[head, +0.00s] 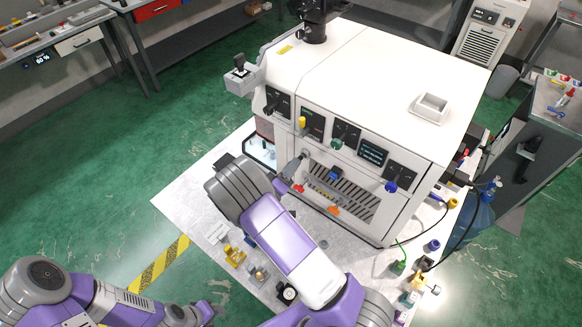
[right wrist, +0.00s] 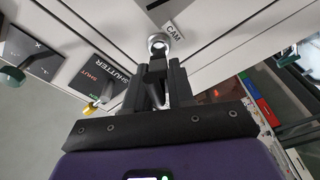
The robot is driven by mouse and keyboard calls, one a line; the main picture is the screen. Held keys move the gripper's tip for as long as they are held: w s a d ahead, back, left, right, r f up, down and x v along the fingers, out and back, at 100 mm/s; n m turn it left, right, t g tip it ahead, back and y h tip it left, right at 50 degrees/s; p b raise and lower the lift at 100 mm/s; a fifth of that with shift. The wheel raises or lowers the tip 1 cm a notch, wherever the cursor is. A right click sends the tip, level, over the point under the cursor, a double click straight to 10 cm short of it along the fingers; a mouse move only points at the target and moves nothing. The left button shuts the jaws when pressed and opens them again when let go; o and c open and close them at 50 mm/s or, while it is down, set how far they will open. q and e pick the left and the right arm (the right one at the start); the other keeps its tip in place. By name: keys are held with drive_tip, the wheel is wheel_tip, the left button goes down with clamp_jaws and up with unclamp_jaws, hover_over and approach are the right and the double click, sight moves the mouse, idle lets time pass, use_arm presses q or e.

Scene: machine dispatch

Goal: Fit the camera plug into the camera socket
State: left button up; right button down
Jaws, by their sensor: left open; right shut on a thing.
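The camera socket (right wrist: 158,42) is a silver ring with a bright centre beside a "CAM" label on the white machine front. My right gripper (right wrist: 156,88) is shut on the dark camera plug (right wrist: 157,66), whose end points at the socket. The plug's end is right at the ring's lower edge; I cannot tell whether it touches or has entered. In the head view my right gripper (head: 292,168) reaches the machine's front panel, and my own arm hides part of the table. My left gripper (head: 204,313) is low at the left, open and away from the machine.
The white machine (head: 375,75) has several coloured knobs and a vented lower front. Small yellow parts (head: 235,256) lie on the white table (head: 180,200). Cables and plugs (head: 402,266) lie at the table's right end.

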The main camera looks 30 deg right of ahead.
drive_tip(key=shift+x, duration=1.15)
idle(0.5)
drive_tip(key=shift+s+f, duration=0.1)
drive_tip(key=c, duration=0.9)
unclamp_jaws()
drive_tip(key=shift+o, duration=0.4)
drive_tip(key=o, duration=0.3)
drive_tip(key=shift+o, duration=0.2)
drive_tip(key=shift+w+r+v, duration=0.1)
drive_tip(key=shift+w+v, duration=0.05)
drive_tip(key=shift+v, duration=1.35)
drive_tip(key=shift+w+r+v, duration=0.1)
drive_tip(key=shift+w+v, duration=0.05)
drive_tip(key=shift+v, duration=1.3)
drive_tip(key=shift+a, duration=0.2)
